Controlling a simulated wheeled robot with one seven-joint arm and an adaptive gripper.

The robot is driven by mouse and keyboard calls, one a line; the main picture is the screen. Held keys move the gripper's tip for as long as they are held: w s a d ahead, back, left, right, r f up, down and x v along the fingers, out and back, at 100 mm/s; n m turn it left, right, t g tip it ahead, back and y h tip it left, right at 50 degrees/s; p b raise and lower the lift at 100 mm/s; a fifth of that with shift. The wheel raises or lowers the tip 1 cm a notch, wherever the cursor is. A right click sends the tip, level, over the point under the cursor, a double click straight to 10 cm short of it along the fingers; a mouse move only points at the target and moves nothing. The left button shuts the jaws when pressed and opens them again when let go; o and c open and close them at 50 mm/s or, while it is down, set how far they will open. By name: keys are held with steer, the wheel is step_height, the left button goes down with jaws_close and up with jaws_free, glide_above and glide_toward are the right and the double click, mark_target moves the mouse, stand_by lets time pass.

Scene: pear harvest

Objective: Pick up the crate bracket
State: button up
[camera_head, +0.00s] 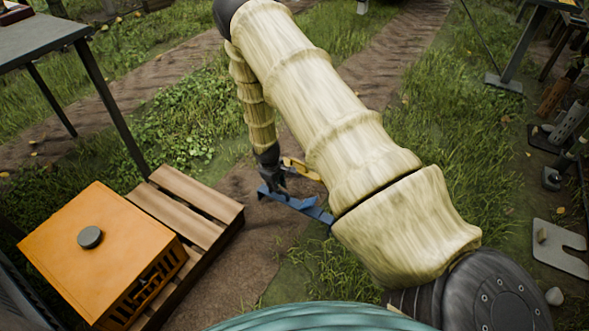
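A blue angled metal piece (308,208), which looks like a bracket, is low over or on the brown dirt path near the middle of the view. A yellow piece (300,168) is just behind it. I cannot tell which of the two is the crate bracket. My gripper (273,188) is dark and points down at the left end of the blue piece, overlapping it in the picture. Its fingers are small and partly merged with the blue piece, so I cannot tell whether they hold it. My pale, ringed arm hides the area to the right.
An orange box (125,240) with a dark knob sits on a wooden pallet (178,212) at left. A grey table (40,45) stands upper left. Tools and a grey metal plate (562,250) lie along the right edge. Grass and dirt track lie between.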

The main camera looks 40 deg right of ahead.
steer(key=shift+w+d+f+b, duration=0.1)
steer(key=shift+d+f+b, duration=0.05)
steer(key=shift+f+b, duration=0.6)
steer(key=shift+w+d+f+b, duration=0.1)
steer(key=shift+d+f+b, duration=0.1)
steer(key=shift+f+b, duration=0.5)
steer(key=shift+w+d+f+b, duration=0.15)
steer(key=shift+f+b, duration=0.25)
steer(key=shift+f, duration=0.65)
steer(key=shift+s, duration=0.1)
jaws_close()
